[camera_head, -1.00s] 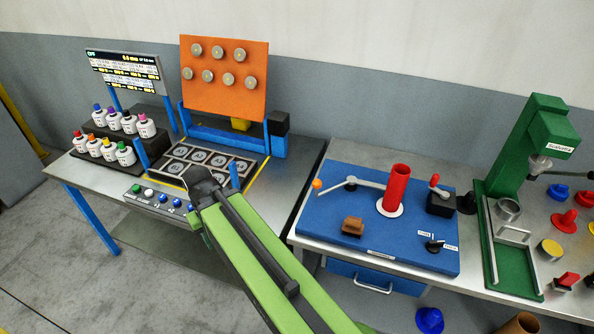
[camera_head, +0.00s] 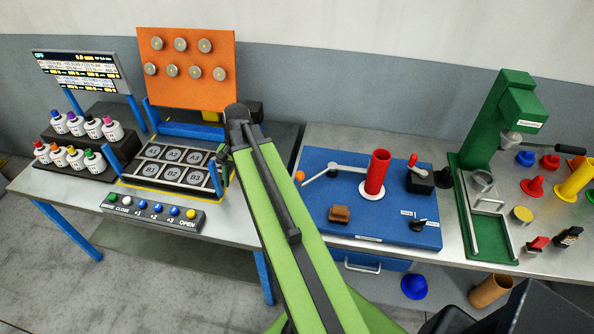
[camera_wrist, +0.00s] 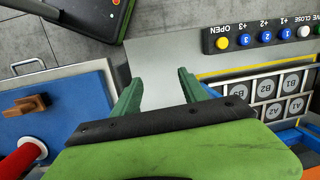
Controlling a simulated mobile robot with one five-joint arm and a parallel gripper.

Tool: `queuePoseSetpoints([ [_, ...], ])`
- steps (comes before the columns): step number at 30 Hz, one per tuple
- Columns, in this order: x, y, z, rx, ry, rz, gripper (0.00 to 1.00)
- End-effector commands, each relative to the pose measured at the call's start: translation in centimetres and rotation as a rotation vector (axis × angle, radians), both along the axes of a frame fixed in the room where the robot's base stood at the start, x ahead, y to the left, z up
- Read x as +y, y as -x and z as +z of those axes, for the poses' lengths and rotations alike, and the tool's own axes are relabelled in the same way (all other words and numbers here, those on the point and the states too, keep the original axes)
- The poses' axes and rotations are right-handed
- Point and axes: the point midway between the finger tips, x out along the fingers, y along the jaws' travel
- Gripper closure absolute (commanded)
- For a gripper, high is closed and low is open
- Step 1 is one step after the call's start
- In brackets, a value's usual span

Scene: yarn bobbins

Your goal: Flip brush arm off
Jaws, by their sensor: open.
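A blue board (camera_head: 345,222) on the right-hand table carries a thin grey metal arm (camera_head: 340,168) with an orange ball (camera_head: 299,177) at its left end, beside an upright red cylinder (camera_head: 377,172). A black box with a red-tipped lever (camera_head: 419,178) stands right of the cylinder. A small black knob (camera_head: 418,226) with white labels is near the board's front right. In the wrist view my gripper (camera_wrist: 158,88) is open and empty, over the bare grey table strip. The board (camera_wrist: 75,88) is to its left there. In the head view my arm hides the fingertips.
A row of buttons (camera_head: 152,212) and a tray with labelled slots (camera_head: 140,181) stand on the left table. A brown block (camera_head: 340,214) sits on the board. A green press (camera_head: 497,125) stands on the right. A drawer handle (camera_head: 363,267) sticks out below the board.

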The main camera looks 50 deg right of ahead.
Motion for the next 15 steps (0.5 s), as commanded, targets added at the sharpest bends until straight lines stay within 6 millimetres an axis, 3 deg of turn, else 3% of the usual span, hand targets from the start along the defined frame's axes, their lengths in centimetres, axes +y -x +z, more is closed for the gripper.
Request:
queuePoseSetpoints([
  [1,-4.6,0.9,2.6,0.015,-0.032,-0.177,0.49],
  [3,-10.0,3.0,4.3,0.040,-0.083,-0.421,0.49],
  [6,-16.3,6.4,6.4,0.071,-0.151,-0.721,0.49],
  [10,-21.6,10.1,8.1,0.101,-0.219,-0.987,0.49],
  [15,-24.0,12.3,8.7,0.118,-0.257,-1.122,0.49],
])
